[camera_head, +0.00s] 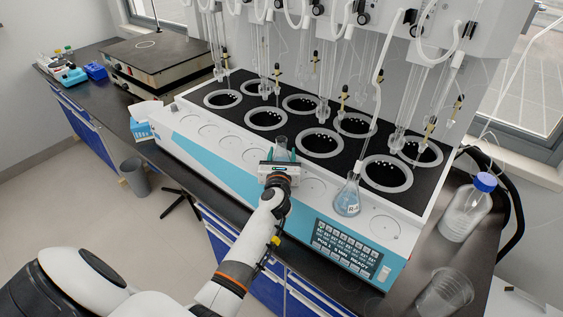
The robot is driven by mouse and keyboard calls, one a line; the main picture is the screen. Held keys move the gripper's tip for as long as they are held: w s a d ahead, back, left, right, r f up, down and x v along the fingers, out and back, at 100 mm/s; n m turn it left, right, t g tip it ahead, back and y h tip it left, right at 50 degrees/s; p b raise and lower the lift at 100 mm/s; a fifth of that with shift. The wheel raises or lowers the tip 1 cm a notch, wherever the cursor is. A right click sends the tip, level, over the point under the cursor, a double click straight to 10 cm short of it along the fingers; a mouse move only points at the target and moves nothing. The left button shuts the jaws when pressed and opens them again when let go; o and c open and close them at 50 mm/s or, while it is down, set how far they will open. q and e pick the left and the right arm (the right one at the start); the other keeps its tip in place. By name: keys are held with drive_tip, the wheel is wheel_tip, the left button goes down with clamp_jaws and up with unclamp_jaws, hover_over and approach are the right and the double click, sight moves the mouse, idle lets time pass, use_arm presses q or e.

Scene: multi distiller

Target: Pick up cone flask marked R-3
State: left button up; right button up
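A clear cone flask (281,144) stands at the front row of the distiller, just beyond my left gripper (279,157). Its neck shows above the gripper; its lower body and any marking are hidden. The teal fingertips appear on either side of the flask, but I cannot tell whether they touch it. A second cone flask (347,199) with bluish liquid stands to the right on the front ledge. It bears a label starting with "R-"; the digit is too small to read surely. My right gripper is not in view.
The white and blue distiller (205,150) has several dark heating wells with glass tubes hanging above. A control panel (345,246) is at its front right. A blue-capped bottle (466,212) and a clear beaker (444,293) stand on the right counter. Empty round spots lie along the ledge.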

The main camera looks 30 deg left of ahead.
use_arm(q)
drive_tip(key=c, duration=0.5)
drive_tip(key=shift+r, duration=0.1)
